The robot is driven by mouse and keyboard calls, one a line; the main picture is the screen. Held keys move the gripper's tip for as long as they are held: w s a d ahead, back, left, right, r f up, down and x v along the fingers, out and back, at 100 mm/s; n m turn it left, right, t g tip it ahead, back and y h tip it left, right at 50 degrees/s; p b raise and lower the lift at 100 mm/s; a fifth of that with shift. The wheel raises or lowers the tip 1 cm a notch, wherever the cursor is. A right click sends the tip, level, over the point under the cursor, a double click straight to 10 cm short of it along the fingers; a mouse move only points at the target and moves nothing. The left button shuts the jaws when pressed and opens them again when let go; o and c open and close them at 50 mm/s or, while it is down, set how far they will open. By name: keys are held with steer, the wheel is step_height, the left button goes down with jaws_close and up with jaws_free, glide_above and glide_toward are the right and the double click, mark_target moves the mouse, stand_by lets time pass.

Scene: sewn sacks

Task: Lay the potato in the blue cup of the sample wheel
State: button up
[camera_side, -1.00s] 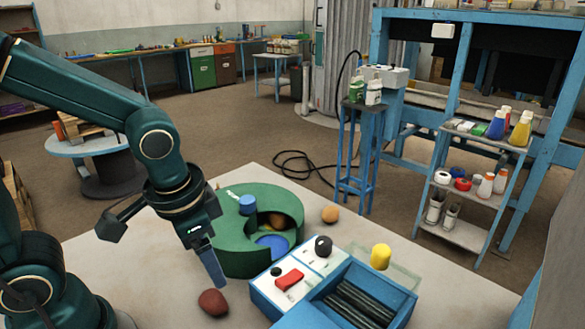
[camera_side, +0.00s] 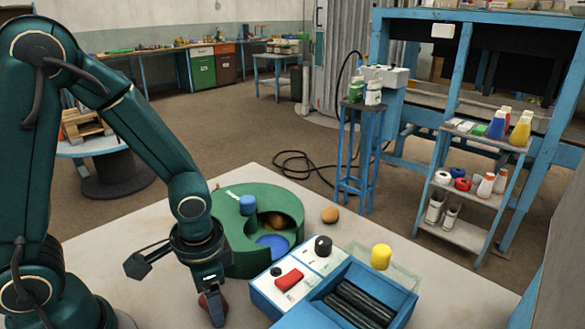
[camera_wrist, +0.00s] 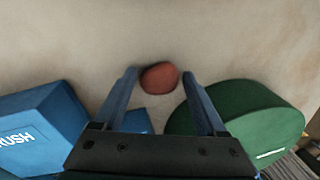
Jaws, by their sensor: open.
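A reddish-brown potato (camera_side: 204,301) lies on the table in front of the wheel. It also shows in the wrist view (camera_wrist: 159,77), between the fingertips. My gripper (camera_side: 215,312) is open and lowered over it, with one finger on each side; I cannot tell whether they touch it. The gripper also shows in the wrist view (camera_wrist: 159,74). The green sample wheel (camera_side: 232,262) stands behind and right of the gripper. Its cut-out shows a blue cup (camera_side: 272,242), whose visible part looks empty. A brown lump (camera_side: 277,222) sits behind that cup, partly hidden.
An orange-brown lump (camera_side: 330,214) lies on the table right of the wheel. A blue-and-white box (camera_side: 311,262) with a red switch and black knob stands right of the gripper, joined to a blue bin (camera_side: 392,287) of dark rods. A yellow piece (camera_side: 381,256) is behind it.

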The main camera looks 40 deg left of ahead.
jaws_close()
